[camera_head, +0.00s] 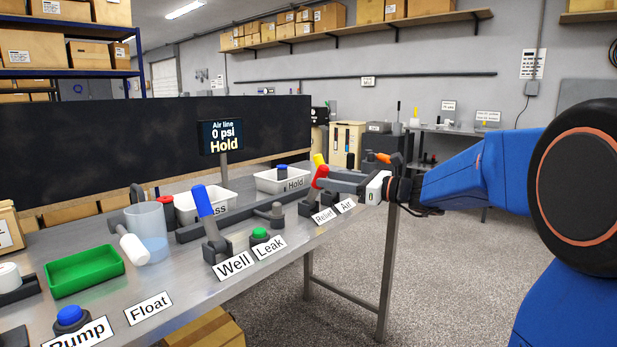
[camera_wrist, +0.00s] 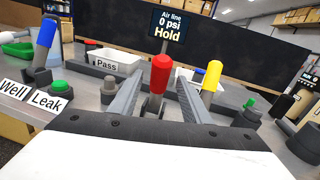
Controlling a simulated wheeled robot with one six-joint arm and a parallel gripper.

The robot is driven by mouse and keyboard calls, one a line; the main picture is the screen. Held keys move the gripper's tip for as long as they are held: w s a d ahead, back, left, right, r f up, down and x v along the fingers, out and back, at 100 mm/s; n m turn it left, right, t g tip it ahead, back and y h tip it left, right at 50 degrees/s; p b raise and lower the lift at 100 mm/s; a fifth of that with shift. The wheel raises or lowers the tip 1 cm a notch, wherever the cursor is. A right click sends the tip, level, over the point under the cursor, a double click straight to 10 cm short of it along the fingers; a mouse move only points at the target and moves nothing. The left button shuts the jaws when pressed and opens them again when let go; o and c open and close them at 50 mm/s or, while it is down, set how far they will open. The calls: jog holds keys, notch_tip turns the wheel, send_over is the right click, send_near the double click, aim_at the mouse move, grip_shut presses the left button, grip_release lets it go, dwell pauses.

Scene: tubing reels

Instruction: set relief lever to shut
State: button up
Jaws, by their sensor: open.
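In the wrist view the red handle (camera_wrist: 161,72) rises between my two fingers, close to upright. My gripper (camera_head: 334,182) is open and reaches in from the right at handle height. In the wrist view its fingers (camera_wrist: 158,96) lie on both sides of the lever, with gaps visible. The lever's base is partly hidden by the gripper in the wrist view.
A yellow-handled lever (camera_wrist: 212,75) stands just right of my right finger, close to it. The blue well lever (camera_head: 204,201) and green leak button (camera_head: 259,234) are to the left. A display (camera_head: 222,136) reads "Air line 0 psi Hold". White trays (camera_head: 281,180) sit behind.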

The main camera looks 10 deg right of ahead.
jog(key=shift+x, duration=4)
grip_shut()
